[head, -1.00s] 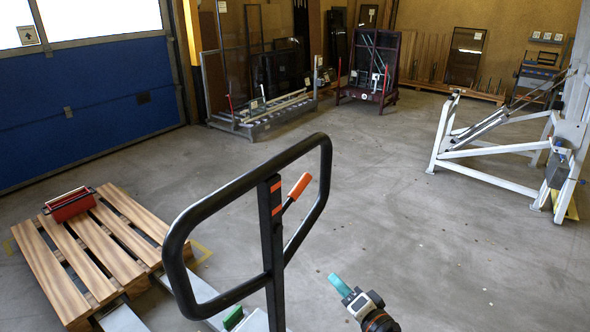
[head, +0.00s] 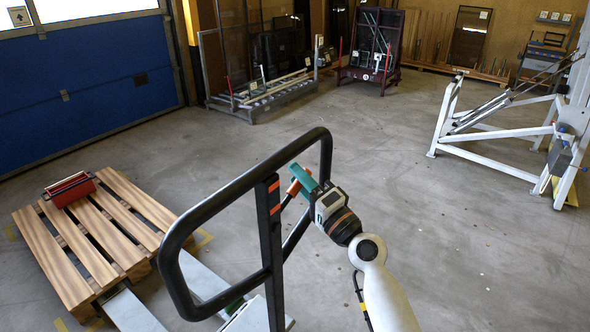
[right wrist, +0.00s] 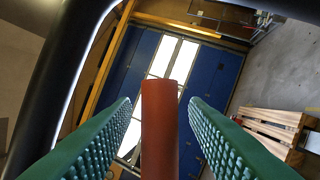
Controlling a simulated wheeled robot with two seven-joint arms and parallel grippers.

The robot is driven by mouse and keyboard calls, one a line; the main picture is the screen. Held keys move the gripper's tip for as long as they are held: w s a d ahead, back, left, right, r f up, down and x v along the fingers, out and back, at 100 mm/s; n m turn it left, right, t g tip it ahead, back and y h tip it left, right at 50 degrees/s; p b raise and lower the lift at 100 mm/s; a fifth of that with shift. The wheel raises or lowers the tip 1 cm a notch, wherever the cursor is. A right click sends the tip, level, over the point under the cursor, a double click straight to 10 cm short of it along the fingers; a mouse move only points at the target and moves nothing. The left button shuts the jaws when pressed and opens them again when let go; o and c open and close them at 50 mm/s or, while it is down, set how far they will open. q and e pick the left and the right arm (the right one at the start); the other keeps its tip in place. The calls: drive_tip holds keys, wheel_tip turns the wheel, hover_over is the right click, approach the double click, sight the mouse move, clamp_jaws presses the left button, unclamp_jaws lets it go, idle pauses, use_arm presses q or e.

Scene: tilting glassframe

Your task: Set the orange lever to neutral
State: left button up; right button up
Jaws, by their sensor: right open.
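The orange lever (head: 294,187) sticks out to the right of the central post (head: 268,235) inside the black loop handle (head: 183,228) of a pallet truck. My right gripper (head: 300,179), with teal fingers, is at the lever's upper end in the head view and partly covers it. In the right wrist view the orange lever (right wrist: 159,128) stands between the two green, studded fingers of my right gripper (right wrist: 160,120). A gap shows on both sides of it, so the gripper is open around the lever. My left gripper is not in view.
A wooden pallet (head: 122,216) with a red toolbox (head: 70,189) lies at the left. A white metal frame (head: 495,140) stands at the right. Racks stand along the back. The floor between is clear. The black handle bar passes close to my right gripper.

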sight(297, 184)
drive_tip(key=shift+x, duration=0.9)
drive_tip(key=shift+c, duration=0.2)
clamp_jaws()
drive_tip(key=f+m+h+p, duration=0.1)
drive_tip(key=m, duration=0.1)
drive_tip(key=f+m+p, duration=0.2)
drive_tip(key=shift+w+d+h, duration=0.2)
drive_tip(key=shift+w+h, duration=0.15)
drive_tip(key=shift+h, duration=0.05)
drive_tip(key=shift+f+m, duration=0.55)
drive_tip(key=shift+m, duration=0.15)
drive_tip(key=shift+f, duration=0.1)
